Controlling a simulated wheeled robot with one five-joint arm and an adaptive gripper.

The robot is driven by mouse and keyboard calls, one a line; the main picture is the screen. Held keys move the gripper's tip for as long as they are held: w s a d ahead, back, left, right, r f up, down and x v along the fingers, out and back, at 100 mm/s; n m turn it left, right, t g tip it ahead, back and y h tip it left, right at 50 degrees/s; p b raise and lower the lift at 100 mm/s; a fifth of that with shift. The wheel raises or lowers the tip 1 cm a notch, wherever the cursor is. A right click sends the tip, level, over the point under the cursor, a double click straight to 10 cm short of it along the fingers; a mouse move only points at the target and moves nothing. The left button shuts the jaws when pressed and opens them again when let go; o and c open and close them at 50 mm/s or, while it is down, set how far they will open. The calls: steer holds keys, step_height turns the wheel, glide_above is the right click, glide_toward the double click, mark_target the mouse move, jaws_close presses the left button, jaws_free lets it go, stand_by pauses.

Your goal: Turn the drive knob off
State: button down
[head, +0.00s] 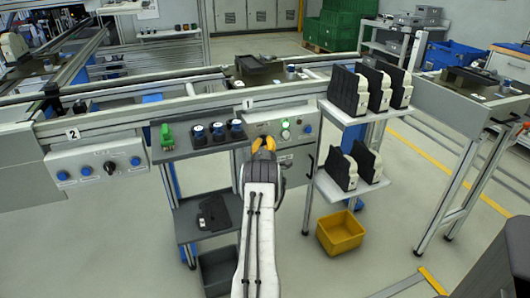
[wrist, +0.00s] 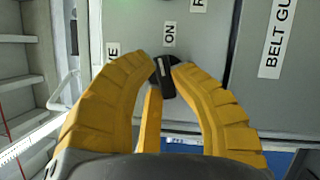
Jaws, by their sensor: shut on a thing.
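The drive knob (wrist: 164,80) is a dark rotary knob with a light line on it, on a grey panel. It sits under an "ON" label (wrist: 169,34) in the wrist view and stands slightly tilted. My gripper (wrist: 161,68) has its yellow fingers closed around the knob. Other labels beside "ON" are partly cut off or covered.
Another panel (head: 70,166) with a black knob (head: 110,167) and blue buttons is at the left, under sign "2". A grey shelf (head: 180,153) with dark round items stands left of my gripper. A white shelf (head: 345,115) with black-and-white units stands at the right. A yellow bin (head: 340,232) is on the floor.

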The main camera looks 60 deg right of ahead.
steer(key=shift+w+n+b, duration=0.15)
steer(key=shift+n+b, duration=0.15)
steer(key=shift+b, duration=1.85)
steer(key=shift+a+r+b, duration=0.1)
steer(key=shift+r+b, duration=0.05)
steer(key=shift+b, duration=0.65)
steer(key=c, duration=1.4)
jaws_free()
steer(key=shift+w, duration=0.15)
steer(key=o, duration=0.3)
steer(key=shift+o, duration=0.2)
steer(key=shift+f, duration=0.2)
steer(key=shift+s, duration=0.2)
steer(key=v, duration=1.2)
steer(key=shift+f, duration=0.1)
